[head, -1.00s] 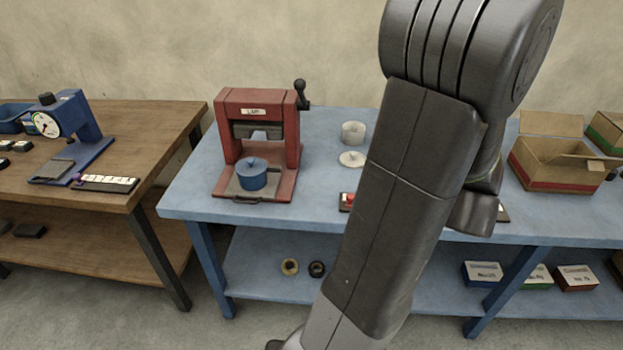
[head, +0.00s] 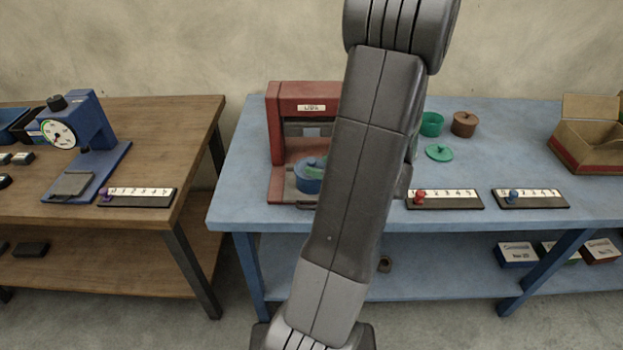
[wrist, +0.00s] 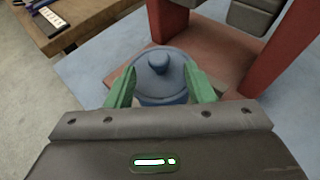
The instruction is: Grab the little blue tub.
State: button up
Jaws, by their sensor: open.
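The little blue tub (head: 306,182) has a knobbed lid and sits upright on the base of the red press (head: 290,108), partly hidden by my arm in the head view. In the wrist view the tub (wrist: 162,70) stands between the two green fingers of my gripper (wrist: 160,74). The gripper is open, with one finger on each side of the tub. I cannot tell whether either finger touches it. The tub's lower part is hidden by the gripper body.
The red press's uprights stand close beyond the tub. On the blue table (head: 240,200) are a green tub (head: 431,124), a green lid (head: 439,153), a brown tub (head: 465,124), two slider strips and a cardboard box (head: 590,145). A blue gauge stand (head: 95,140) is on the wooden table.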

jog(key=shift+x, duration=1)
jog(key=shift+r, duration=0.1)
jog(key=shift+c, duration=0.2)
grip_shut()
